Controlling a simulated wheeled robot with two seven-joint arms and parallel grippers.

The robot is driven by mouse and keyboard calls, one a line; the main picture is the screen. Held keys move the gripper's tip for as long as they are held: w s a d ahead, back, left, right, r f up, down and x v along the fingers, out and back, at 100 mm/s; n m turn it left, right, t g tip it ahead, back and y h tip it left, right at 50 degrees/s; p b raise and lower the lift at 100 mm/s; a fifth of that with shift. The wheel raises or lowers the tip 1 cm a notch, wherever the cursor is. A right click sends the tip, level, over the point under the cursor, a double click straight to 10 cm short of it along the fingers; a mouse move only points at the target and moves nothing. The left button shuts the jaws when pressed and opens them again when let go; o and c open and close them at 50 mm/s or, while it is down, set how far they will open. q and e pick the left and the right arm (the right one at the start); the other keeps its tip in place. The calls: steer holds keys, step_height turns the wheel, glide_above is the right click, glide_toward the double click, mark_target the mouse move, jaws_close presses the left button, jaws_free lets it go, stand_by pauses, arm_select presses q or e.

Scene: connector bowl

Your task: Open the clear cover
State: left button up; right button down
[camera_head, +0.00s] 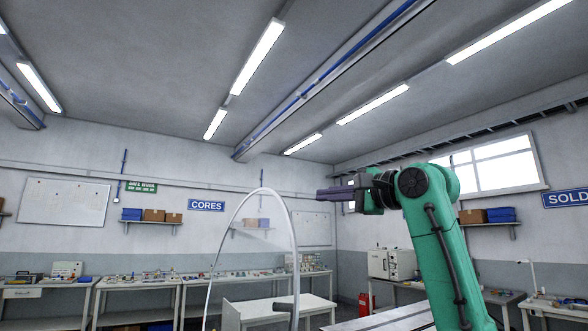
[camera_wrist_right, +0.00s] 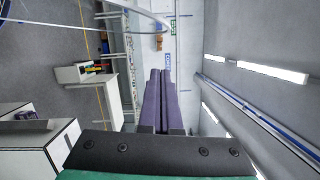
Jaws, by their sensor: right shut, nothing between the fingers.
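A tall arched pale rim (camera_head: 294,240), apparently the edge of the clear cover, rises from the bottom of the head view left of my right arm. The see-through part is hard to make out, and its lower end is out of the picture. A short dark piece, perhaps a handle, (camera_head: 285,308) shows by its foot. My right gripper (camera_head: 320,193) is raised to the right of the arch, pointing left, its purple fingers shut and empty. In the right wrist view the shut fingers (camera_wrist_right: 160,74) point ahead, and a thin curved rim (camera_wrist_right: 150,14) crosses the top. My left gripper is out of view.
A white table (camera_head: 275,311) stands beyond the arch. Workbenches with small parts (camera_head: 140,280) line the back wall. A white cabinet-like machine (camera_head: 391,263) and a red extinguisher (camera_head: 365,303) stand behind my right arm. The air around the gripper looks free.

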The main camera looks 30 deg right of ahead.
steer(key=w+a+p, duration=0.5)
steer(key=w+p, duration=0.1)
steer(key=w, duration=0.3)
steer(key=shift+r+p, duration=0.3)
steer(key=shift+r, duration=0.05)
steer(key=shift+w, duration=0.15)
